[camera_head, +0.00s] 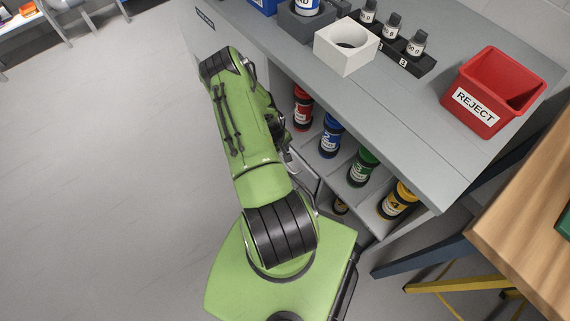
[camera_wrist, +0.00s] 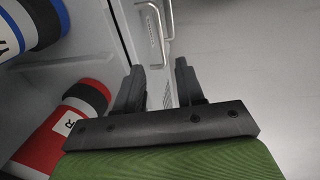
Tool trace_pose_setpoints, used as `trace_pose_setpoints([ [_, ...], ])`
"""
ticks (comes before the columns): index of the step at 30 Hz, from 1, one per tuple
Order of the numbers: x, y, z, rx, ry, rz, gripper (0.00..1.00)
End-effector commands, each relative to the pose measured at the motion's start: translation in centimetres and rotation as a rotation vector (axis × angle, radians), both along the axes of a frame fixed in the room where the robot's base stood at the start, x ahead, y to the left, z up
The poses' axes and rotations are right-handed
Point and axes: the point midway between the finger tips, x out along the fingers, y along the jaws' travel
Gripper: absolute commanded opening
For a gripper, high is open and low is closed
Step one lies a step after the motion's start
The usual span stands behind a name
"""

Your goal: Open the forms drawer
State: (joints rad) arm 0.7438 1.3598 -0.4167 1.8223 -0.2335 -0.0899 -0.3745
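In the wrist view a pale grey drawer front (camera_wrist: 139,38) runs down the middle, with a silver bar handle (camera_wrist: 161,28) at the top and a small label too small to read. I cannot tell from the label whether this is the forms drawer. My gripper (camera_wrist: 160,70) points at this front with its two black fingers apart and nothing between them. The handle lies beyond the fingertips, apart from them. In the head view my green arm hides the gripper and most of the drawer fronts below the grey bench (camera_head: 440,150).
Red, blue, green and yellow canisters stand in open cubbies under the bench; the red canister (camera_wrist: 62,125) and blue canister (camera_wrist: 35,25) are close left of my gripper. Open floor lies left.

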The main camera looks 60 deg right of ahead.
Motion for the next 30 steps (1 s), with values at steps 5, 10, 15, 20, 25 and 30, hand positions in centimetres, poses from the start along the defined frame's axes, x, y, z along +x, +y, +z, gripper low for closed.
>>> trace_pose_setpoints([
  [5,-0.5,-0.7,-5.2,0.003,0.001,0.0,0.38],
  [10,-0.8,-1.4,-9.2,0.002,0.0,-0.001,0.38],
  [15,-0.9,-1.8,-11.6,0.002,-0.001,-0.001,0.38],
  [20,-1.0,-1.9,-12.0,0.001,-0.001,-0.001,0.38],
  [25,-1.0,-1.9,-12.0,0.001,-0.001,-0.001,0.38],
  [30,-1.0,-1.9,-12.0,0.001,-0.001,-0.001,0.12],
])
